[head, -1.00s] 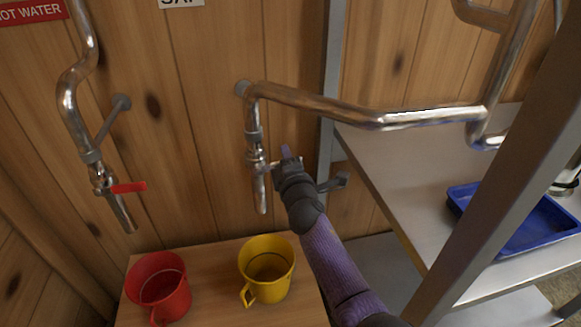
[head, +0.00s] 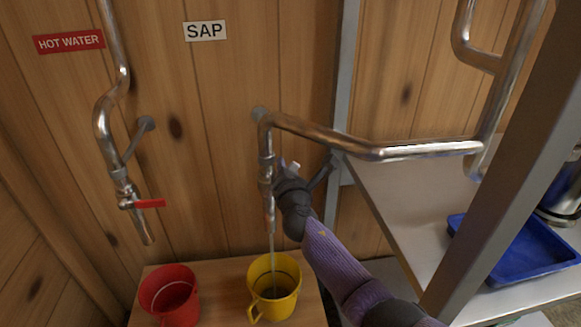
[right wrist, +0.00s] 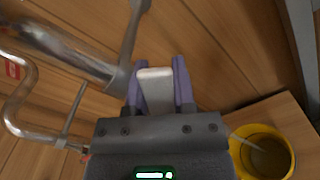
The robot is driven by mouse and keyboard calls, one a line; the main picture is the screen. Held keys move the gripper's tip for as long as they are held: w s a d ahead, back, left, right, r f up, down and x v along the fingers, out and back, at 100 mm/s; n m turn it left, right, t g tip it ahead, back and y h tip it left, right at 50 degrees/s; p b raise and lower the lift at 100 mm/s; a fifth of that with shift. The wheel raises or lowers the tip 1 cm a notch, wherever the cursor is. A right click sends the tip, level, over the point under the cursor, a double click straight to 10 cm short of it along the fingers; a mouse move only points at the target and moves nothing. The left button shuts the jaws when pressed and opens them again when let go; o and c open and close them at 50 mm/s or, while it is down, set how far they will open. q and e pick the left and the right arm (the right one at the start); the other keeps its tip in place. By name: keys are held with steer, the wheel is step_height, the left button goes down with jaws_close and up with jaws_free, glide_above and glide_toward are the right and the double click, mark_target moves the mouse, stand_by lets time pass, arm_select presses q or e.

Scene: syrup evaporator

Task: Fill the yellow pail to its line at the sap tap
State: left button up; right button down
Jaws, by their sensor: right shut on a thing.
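The yellow pail (head: 275,308) stands upright on a wooden stand under the sap tap (head: 267,190). A thin stream of sap (head: 272,250) runs from the spout into it. A dark line shows around its inner wall; liquid seems to lie below that line, but the exact level is hard to tell. My right gripper (head: 284,170) is at the tap, its purple fingers shut on the pale tap handle (right wrist: 155,86). The pail (right wrist: 283,134) also shows at the lower right of the right wrist view. My left gripper is not in view.
A red pail (head: 178,313) stands left of the yellow one, near the hot water tap (head: 128,195) with its red lever. A metal shelf (head: 400,205) with a blue tray (head: 515,255) and a grey post (head: 490,185) stand at the right.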

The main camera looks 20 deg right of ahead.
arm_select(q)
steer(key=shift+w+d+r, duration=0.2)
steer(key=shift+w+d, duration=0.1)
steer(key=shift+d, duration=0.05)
arm_select(e)
steer(key=shift+a+r+n, duration=0.15)
steer(key=shift+a+n, duration=0.05)
steer(key=shift+n, duration=0.3)
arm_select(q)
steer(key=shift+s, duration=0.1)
arm_select(e)
steer(key=shift+c, duration=2.2)
jaws_free()
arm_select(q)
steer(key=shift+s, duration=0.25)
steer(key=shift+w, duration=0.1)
arm_select(e)
steer(key=shift+r, duration=0.1)
